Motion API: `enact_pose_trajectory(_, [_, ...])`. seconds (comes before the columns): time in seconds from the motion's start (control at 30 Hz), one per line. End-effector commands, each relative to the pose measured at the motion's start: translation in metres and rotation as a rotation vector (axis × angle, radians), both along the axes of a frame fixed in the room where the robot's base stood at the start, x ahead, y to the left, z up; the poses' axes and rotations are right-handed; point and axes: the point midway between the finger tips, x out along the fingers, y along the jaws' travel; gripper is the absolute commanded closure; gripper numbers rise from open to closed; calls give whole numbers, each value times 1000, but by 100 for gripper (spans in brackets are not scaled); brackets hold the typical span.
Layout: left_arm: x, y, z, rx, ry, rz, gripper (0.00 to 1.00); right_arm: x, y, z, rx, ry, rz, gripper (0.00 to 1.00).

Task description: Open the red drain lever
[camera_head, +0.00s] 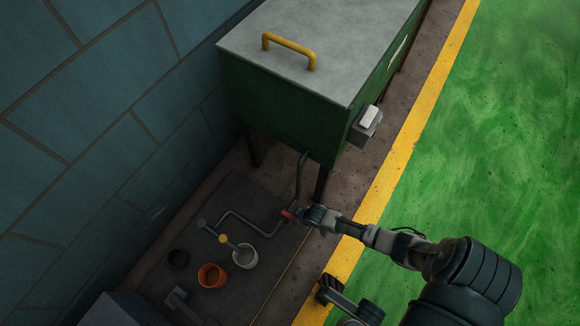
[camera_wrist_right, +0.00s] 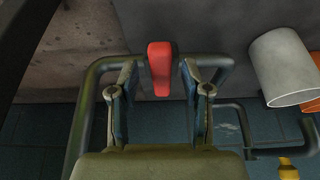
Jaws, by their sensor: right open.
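The red drain lever (camera_head: 287,214) sits on a grey pipe (camera_head: 262,228) below the green tank, and it is small in the head view. My right gripper (camera_head: 300,213) is at the lever, coming from the right. In the right wrist view the red lever (camera_wrist_right: 160,70) stands upright in the picture, its lower end between the two fingertips of the open right gripper (camera_wrist_right: 159,88). A gap shows on each side of it, so I see no grip.
The green tank (camera_head: 275,115) with a grey lid and yellow handle (camera_head: 289,48) stands above. On the dark floor are a white cup (camera_head: 245,257), an orange cup (camera_head: 211,275) and a dark cup (camera_head: 178,259). A yellow-tipped pipe (camera_head: 223,238) is close by. A blue block wall is left.

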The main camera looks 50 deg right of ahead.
Motion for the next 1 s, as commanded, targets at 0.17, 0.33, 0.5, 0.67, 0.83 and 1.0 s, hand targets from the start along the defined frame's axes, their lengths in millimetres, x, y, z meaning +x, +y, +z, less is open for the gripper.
enact_pose_trajectory(0.17, [0,0,2,-1,-8,0,52,2,0,-1,-1,-2,1,52])
enact_pose_trajectory(0.33, [3,0,0,1,-4,-1,52,2,0,-1,0,-2,0,60])
enact_pose_trajectory(0.5, [4,-1,-1,1,-2,-1,52,2,0,-1,0,-2,0,100])
enact_pose_trajectory(0.67, [4,0,-1,2,-3,0,52,2,0,-1,0,-1,0,100])
enact_pose_trajectory(0.83, [4,0,1,0,-6,0,52,2,1,-1,0,-1,-8,100])
enact_pose_trajectory(1.0, [1,1,8,-3,-13,0,52,2,4,1,2,-3,-54,100])
